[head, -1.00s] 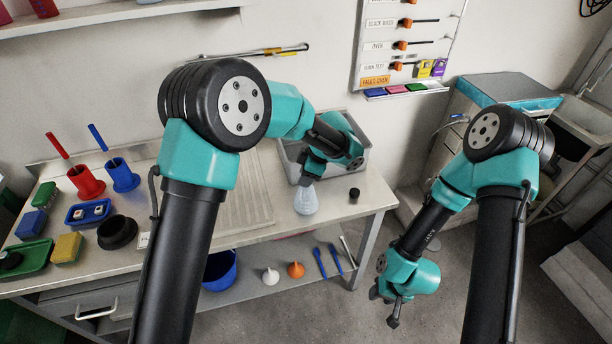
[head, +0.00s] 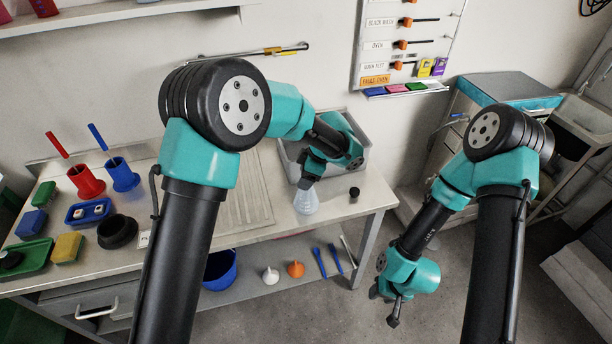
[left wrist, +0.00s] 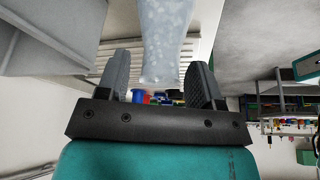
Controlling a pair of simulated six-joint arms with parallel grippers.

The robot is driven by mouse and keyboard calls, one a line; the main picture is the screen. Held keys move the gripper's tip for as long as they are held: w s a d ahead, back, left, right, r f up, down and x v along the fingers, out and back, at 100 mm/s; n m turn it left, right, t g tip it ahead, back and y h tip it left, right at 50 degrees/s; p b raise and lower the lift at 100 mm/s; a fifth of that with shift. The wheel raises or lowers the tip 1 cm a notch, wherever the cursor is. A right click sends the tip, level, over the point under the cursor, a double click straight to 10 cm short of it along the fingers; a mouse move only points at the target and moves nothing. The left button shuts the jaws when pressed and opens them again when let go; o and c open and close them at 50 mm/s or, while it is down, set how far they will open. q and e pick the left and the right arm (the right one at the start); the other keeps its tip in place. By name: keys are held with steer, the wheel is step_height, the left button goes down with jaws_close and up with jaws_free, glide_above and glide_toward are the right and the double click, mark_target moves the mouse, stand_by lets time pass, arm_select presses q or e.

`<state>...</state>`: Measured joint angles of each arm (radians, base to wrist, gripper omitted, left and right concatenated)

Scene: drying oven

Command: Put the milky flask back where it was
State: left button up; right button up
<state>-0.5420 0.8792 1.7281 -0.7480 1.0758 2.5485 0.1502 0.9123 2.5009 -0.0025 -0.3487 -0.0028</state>
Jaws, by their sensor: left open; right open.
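The milky flask (head: 306,201) stands on the bench top near its right end, in front of the grey basin. In the left wrist view the flask's pale, speckled neck (left wrist: 160,45) shows in the space ahead of and between my two fingers. My left gripper (head: 306,181) is open at the top of the flask, and its fingers also show apart in the left wrist view (left wrist: 158,82). I cannot tell whether they touch the glass. My right gripper (head: 391,305) is open and empty, hanging over the floor to the right of the bench.
The grey basin (head: 358,168) is behind the flask. A small black stopper (head: 354,192) stands just right of it. A ribbed drainboard (head: 250,205) lies to the left. Red (head: 87,181) and blue (head: 122,175) holders stand farther left. Funnels and blue tools lie on the lower shelf.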

arm_select(q)
steer(key=v, duration=1.2)
